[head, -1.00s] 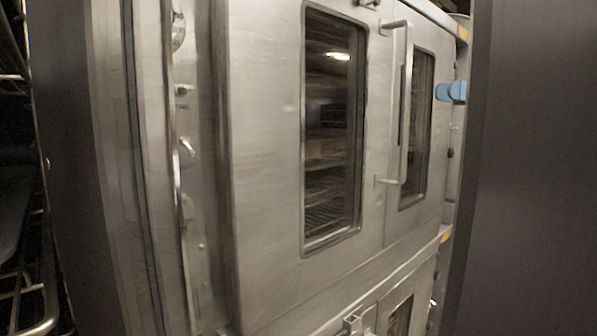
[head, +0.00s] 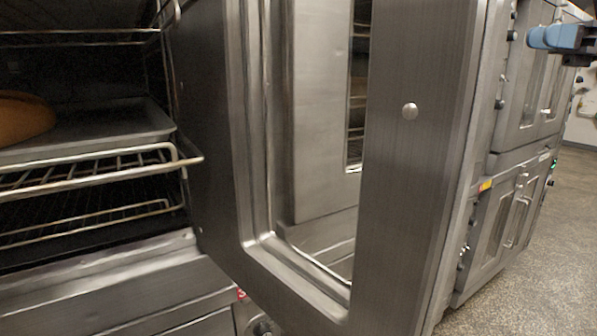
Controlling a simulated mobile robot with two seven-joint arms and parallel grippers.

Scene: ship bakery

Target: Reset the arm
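My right gripper (head: 545,38) comes in at the upper right edge, with blue fingers pointing left. It is in the air in front of the ovens at the right and appears to touch nothing. I see its fingers nearly edge-on, so whether they are apart is unclear. My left gripper is not in view.
An open oven door (head: 405,200) with a window stands close in the middle. At the left, the open oven holds wire racks (head: 90,170) and a tray (head: 120,125) with a brown loaf (head: 22,117). More ovens (head: 500,200) stand at the right. The speckled floor (head: 540,275) is clear there.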

